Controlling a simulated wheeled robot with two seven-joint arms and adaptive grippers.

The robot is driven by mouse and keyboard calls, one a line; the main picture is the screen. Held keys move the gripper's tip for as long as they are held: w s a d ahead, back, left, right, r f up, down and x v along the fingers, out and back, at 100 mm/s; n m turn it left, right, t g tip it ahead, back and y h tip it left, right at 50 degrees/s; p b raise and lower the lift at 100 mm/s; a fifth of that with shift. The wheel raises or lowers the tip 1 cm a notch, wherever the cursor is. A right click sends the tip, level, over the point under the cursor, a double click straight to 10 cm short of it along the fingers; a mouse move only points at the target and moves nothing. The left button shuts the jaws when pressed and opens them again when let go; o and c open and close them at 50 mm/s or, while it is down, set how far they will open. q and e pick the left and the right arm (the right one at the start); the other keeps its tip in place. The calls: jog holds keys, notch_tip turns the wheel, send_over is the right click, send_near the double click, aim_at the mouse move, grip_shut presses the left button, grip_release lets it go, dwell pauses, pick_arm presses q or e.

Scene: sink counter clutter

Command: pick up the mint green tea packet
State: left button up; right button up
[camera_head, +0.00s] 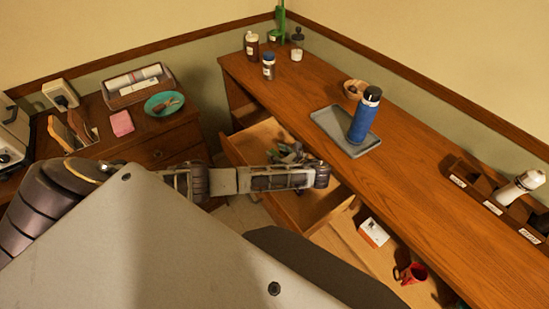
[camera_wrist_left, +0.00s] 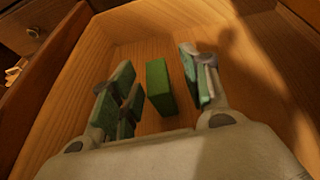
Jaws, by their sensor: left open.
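The mint green tea packet (camera_wrist_left: 160,87) is a small green box in a wooden drawer, seen in the left wrist view. My left gripper (camera_wrist_left: 163,82) is open, with one finger on each side of the packet. Gaps show between the packet and the fingers in that view. In the head view my left gripper (camera_head: 290,153) reaches over the open drawer (camera_head: 252,138); I cannot make out the packet there. My right gripper is not in view.
The drawer walls (camera_wrist_left: 62,80) stand close around my left gripper. A blue bottle (camera_head: 365,118) stands on a grey tray (camera_head: 328,118) on the counter above.

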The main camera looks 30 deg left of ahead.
pick_arm(q)
jog(key=shift+a+f, duration=0.2)
jog(key=shift+a, duration=0.3)
jog(key=x, duration=0.2)
jog(key=shift+a+f, duration=0.1)
jog(key=shift+a, duration=0.25)
jog(key=shift+w+a+f, duration=0.25)
jog(key=shift+a, duration=0.3)
jog(key=shift+c, duration=1.1)
jog(key=c, duration=0.4)
grip_shut()
jog(key=shift+r, duration=0.95)
notch_tip(320, 180, up, 8)
jog(key=p, duration=0.1)
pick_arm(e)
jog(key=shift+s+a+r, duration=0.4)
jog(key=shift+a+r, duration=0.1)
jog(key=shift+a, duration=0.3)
